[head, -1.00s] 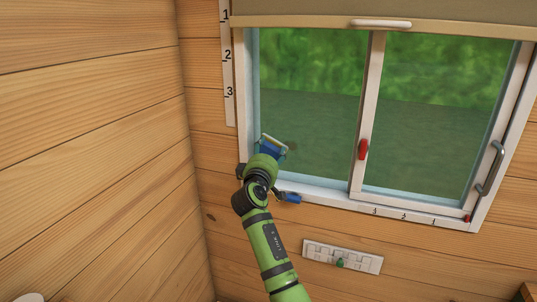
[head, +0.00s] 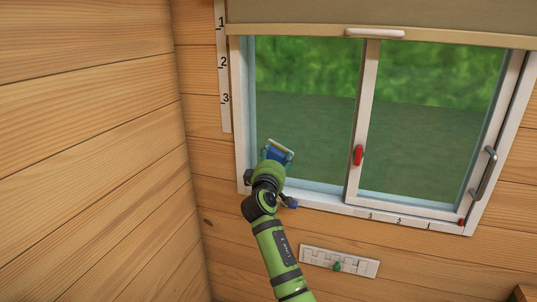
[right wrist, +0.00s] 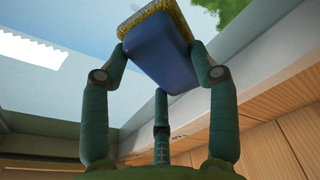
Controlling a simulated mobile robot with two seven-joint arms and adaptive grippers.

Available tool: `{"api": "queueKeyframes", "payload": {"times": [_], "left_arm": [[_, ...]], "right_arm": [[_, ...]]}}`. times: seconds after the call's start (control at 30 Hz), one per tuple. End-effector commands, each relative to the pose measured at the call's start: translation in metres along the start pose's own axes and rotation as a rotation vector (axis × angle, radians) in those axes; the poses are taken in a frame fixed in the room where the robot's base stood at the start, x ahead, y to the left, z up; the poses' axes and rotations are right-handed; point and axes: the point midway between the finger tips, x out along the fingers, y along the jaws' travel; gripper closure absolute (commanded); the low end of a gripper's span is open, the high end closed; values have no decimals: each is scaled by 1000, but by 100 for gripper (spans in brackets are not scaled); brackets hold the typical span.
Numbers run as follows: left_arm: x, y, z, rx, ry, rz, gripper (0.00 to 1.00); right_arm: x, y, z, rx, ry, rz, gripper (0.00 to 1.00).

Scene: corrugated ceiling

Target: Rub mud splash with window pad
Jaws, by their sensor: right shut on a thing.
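The window pad (head: 280,150) is a blue block with a yellowish scrubbing face. In the head view it is at the lower left of the left window pane (head: 305,120). My right gripper (head: 276,159) is shut on it, and in the right wrist view the fingers (right wrist: 162,62) hold the blue body (right wrist: 160,50) with the yellow face (right wrist: 155,18) away from the palm. Whether the pad touches the glass I cannot tell. No mud splash shows on the glass now; the pad and gripper cover the lower left area. My left gripper is out of view.
The white frame (head: 243,110) borders the pane, with a red latch (head: 358,155) on the middle bar and a grey handle (head: 484,173) at right. A blind (head: 450,20) hangs above. A white slotted plate (head: 340,262) is below; a wooden side wall is left.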

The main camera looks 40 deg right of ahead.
Motion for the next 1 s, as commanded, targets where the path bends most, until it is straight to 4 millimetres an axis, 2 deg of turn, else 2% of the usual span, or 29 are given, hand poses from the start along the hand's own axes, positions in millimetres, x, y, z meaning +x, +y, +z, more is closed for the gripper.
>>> {"api": "queueKeyframes", "payload": {"times": [0.33, 0.7, 0.87, 1.0], "left_arm": [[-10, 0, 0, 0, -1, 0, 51], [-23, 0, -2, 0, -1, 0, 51], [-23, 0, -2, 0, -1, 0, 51], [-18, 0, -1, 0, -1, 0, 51]], "right_arm": [[-2, 8, 14, -1, 0, 2, 66], [-4, 20, 40, -1, 0, 0, 66], [-3, 20, 43, 0, 0, 1, 66], [-3, 15, 36, 1, 1, 0, 66]]}}
